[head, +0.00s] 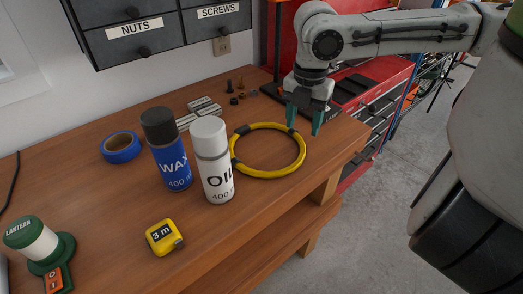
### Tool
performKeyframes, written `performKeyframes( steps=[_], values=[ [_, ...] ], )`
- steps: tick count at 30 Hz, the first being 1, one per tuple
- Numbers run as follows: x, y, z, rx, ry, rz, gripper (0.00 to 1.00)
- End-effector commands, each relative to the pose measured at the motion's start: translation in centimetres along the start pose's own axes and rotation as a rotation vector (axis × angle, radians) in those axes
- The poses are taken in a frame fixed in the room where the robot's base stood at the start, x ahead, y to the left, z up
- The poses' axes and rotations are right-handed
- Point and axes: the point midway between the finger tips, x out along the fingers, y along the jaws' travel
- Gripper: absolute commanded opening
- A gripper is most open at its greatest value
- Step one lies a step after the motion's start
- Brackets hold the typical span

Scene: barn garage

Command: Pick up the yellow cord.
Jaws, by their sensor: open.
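The yellow cord (303,160) is a coiled ring with dark bands, lying flat on the wooden workbench near its right end. My gripper (303,127) is open, with green fingertips pointing down at the ring's upper right side. One fingertip appears at the ring's far edge and the other to the right of it. I cannot tell whether they touch the cord. Part of the ring's left side is close behind the white oil can (214,165).
A blue wax can (173,168) stands left of the oil can. Blue tape (121,147), a yellow tape measure (163,237), a green lantern (37,243), metal pieces (203,107) and small bolts (240,86) lie on the workbench (110,205). A red tool cabinet (385,72) stands behind.

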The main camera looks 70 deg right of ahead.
Motion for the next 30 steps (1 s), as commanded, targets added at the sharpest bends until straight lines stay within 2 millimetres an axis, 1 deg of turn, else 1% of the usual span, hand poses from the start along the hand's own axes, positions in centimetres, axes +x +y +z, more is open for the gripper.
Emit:
performKeyframes(
  steps=[1,6,9,14,21,25,30],
  values=[
    [0.8,0.0,-0.1,0.0,0.003,-0.002,0.54],
    [3.4,0.0,-0.1,-0.001,0.004,-0.001,0.54],
    [4.3,0.0,-0.1,-0.001,0.003,-0.001,0.54],
    [5.3,0.0,-0.2,-0.002,0.002,-0.001,0.54],
    [8.7,-0.1,-0.5,-0.001,0.002,-0.001,0.54],
    [9.8,-0.1,-0.5,-0.002,0.002,0.0,0.54],
    [9.9,-0.1,-0.5,-0.002,0.001,0.0,0.54]
  ],
)
